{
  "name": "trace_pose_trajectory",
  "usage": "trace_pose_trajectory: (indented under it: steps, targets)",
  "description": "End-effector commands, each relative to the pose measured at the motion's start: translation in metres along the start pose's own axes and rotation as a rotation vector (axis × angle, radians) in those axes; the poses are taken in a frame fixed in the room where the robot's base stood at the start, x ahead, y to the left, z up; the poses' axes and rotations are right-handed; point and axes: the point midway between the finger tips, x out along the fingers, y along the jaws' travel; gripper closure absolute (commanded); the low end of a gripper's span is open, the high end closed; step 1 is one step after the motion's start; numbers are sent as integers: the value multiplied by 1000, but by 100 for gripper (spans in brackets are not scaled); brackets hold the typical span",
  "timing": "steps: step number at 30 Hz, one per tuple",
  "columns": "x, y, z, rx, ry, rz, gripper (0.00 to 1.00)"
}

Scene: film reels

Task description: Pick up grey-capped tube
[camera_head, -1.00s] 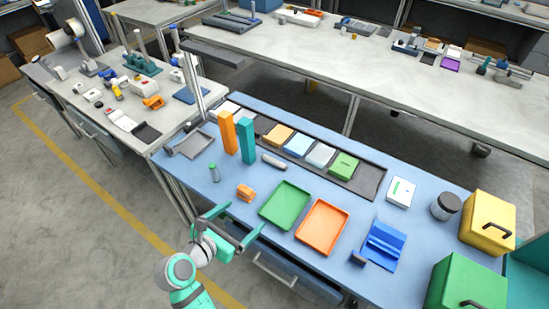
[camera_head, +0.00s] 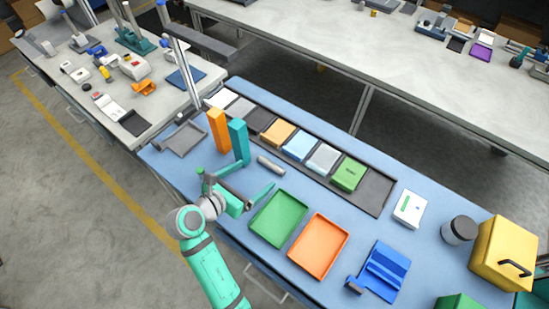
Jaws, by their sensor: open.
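The green tube with a grey cap is mostly hidden behind my gripper and wrist. A small grey bit (camera_head: 200,171) just left of the gripper may be its cap, but I cannot tell for sure. My gripper (camera_head: 258,175) is open over the blue table, its two fingers spread and pointing up and right. No object is visibly held between them. The tube's likely place is to the left of the fingers. Whether the gripper touches it cannot be seen.
An orange block (camera_head: 218,130) and a teal block (camera_head: 238,140) stand upright just beyond the gripper. A grey cylinder (camera_head: 271,166) lies near the fingertips. Green (camera_head: 279,219) and orange (camera_head: 318,246) trays lie to the right. A grey tray (camera_head: 182,138) is at the left.

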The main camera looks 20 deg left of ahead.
Motion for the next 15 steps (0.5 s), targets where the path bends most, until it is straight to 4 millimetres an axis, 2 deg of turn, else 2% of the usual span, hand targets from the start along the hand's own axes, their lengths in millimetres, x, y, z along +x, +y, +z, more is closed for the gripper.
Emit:
trace_pose_trajectory:
  steps: [6,15]
  targets:
    - [30,1,-1,-2,0,2,9]
    - [55,0,0,0,0,-1,9]
